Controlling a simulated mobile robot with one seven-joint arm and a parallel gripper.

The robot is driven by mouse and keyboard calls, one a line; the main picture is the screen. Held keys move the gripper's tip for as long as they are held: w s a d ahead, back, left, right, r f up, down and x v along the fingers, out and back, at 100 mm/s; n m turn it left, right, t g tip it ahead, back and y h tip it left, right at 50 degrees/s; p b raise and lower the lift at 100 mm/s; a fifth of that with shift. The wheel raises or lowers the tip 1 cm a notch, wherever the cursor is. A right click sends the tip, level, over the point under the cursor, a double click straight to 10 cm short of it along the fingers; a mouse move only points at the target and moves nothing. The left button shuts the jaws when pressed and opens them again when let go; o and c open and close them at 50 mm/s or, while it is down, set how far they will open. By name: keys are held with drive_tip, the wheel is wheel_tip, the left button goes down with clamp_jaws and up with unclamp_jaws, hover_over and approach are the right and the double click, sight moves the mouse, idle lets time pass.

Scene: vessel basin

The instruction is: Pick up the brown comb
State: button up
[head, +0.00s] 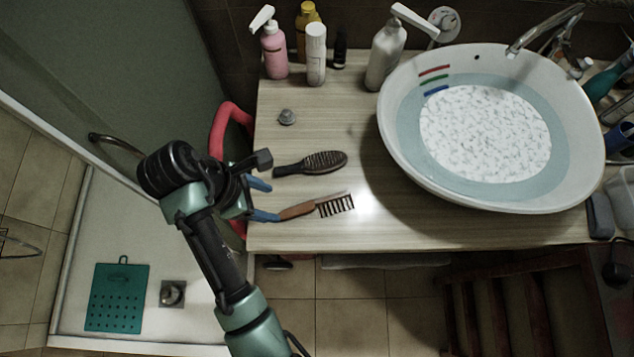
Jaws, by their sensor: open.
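The brown comb (298,210) lies near the front left edge of the wooden counter, with its brown handle to the left and its dark teeth to the right. My gripper (266,201) is at the counter's left edge with its two blue fingers apart and nothing seen between them. The lower finger's tip appears at the left end of the comb's handle. I cannot tell whether it touches the handle or is above it. The upper finger is above and left of the comb in the picture.
A black hairbrush (326,161) lies just behind the comb. A small grey stopper (287,117) is farther back. Several bottles, including a pink pump bottle (273,52), stand at the back. A large white basin (396,152) with water fills the right side. The counter (330,232) is clear around the comb's front.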

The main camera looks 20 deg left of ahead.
sight(295, 210)
drive_tip(key=p+x, duration=0.1)
drive_tip(key=x, duration=0.9)
drive_tip(key=shift+w+d, duration=0.1)
clamp_jaws()
